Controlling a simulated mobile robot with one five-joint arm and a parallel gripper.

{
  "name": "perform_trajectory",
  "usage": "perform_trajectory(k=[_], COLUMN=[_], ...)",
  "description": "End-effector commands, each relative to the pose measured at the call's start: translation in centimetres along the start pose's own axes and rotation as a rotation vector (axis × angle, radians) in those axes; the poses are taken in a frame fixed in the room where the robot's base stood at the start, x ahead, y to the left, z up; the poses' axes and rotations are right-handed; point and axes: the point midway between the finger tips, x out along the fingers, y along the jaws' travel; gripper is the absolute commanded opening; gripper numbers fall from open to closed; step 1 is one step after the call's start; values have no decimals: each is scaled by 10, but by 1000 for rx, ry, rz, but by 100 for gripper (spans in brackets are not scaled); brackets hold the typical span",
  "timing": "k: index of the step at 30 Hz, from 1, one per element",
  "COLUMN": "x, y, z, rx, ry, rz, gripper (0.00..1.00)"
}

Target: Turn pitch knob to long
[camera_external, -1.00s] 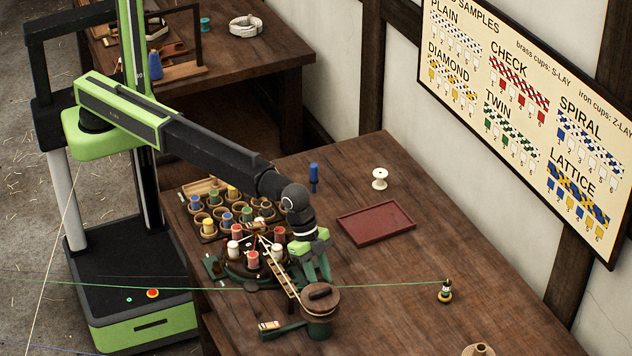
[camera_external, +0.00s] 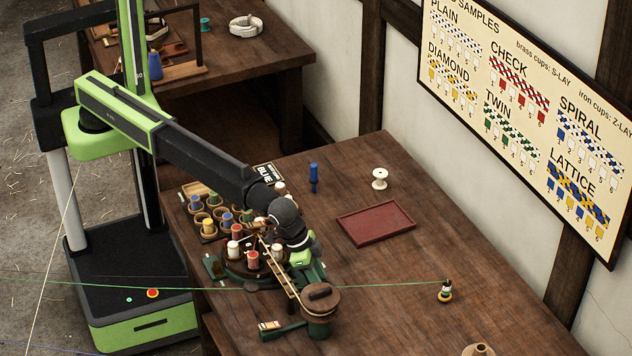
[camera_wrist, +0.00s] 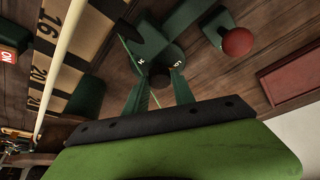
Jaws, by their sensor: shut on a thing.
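The pitch knob (camera_wrist: 160,80) shows in the wrist view as a small dark knob on a green plate, between small pale letter marks. Its pointer direction is hard to read. My gripper (camera_wrist: 159,92) has its two green fingers closed around the knob. In the external view my gripper (camera_external: 308,266) is low at the right side of the rope machine (camera_external: 240,272), beside its slanted scale bar (camera_external: 281,274). There the knob is hidden behind my arm and the machine.
A red ball-ended lever (camera_wrist: 237,42) stands close by on the machine. A red tray (camera_external: 376,223) lies to the right. A green cord runs across to a small bobbin (camera_external: 445,291).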

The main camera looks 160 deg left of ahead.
Motion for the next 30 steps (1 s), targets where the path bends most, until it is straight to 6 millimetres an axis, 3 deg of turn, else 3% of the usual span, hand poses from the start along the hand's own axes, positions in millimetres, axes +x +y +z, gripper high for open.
perform_trajectory(k=[23,24,29,30], x=[0,0,0,0], y=[1,1,1,1], z=[0,0,0,0], rx=[-110,-110,-110,-110], ry=[0,0,1,1], rz=[-45,-45,-45,-45], gripper=[0,32,52,52])
